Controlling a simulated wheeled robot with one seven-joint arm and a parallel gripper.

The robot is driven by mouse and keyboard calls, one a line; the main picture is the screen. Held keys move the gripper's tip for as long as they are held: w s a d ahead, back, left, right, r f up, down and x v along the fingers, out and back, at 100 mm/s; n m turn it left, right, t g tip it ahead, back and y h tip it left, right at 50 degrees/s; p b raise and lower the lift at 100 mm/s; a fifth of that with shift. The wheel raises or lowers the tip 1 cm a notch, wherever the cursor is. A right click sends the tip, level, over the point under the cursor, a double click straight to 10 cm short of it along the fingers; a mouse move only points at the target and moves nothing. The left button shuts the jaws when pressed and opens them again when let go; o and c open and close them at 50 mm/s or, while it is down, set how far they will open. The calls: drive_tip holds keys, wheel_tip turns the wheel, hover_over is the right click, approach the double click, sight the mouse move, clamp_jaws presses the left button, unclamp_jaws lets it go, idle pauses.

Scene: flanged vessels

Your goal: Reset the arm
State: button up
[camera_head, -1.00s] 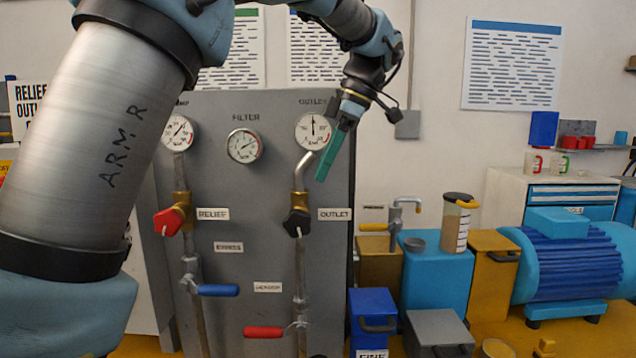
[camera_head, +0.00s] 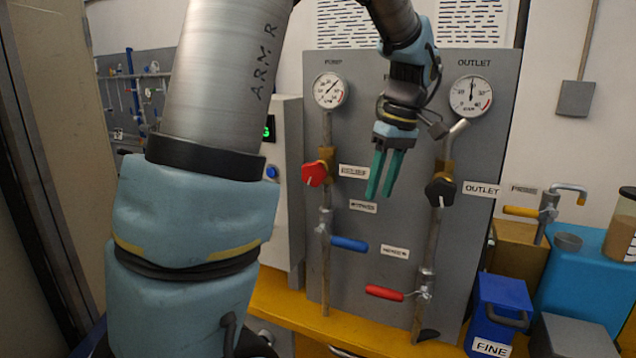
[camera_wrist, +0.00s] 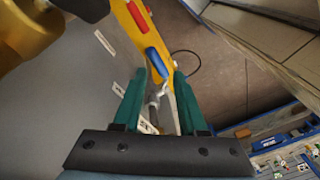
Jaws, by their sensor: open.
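My gripper (camera_head: 384,174) has green fingers that point down in front of the grey panel (camera_head: 395,205), between the relief and outlet pipes. Its fingers are apart with nothing between them. In the wrist view the open gripper (camera_wrist: 165,100) looks down past the panel, with the blue handle (camera_wrist: 157,62) and red handle (camera_wrist: 137,16) beyond the fingertips. My arm is raised and bent across the head view and hides the filter gauge.
The panel carries a red relief knob (camera_head: 314,174), a black outlet knob (camera_head: 440,191), a blue lever (camera_head: 349,244) and a red lever (camera_head: 384,293). A blue FINE bin (camera_head: 500,310) stands at the right on the yellow bench (camera_head: 365,335).

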drive_tip(key=s+a+f+m+h, duration=0.1)
drive_tip(key=s+a+f+m, duration=0.2)
drive_tip(key=a+f, duration=0.3)
drive_tip(key=s+a+f+m+t+h, duration=0.1)
drive_tip(key=s+a+f+m, duration=0.3)
drive_tip(key=a, duration=0.9)
wheel_tip(320, 180, down, 2)
drive_tip(key=shift+s+a+f+m, duration=0.2)
drive_tip(key=shift+s+a+m, duration=0.1)
drive_tip(key=shift+s, duration=0.3)
idle(2.0)
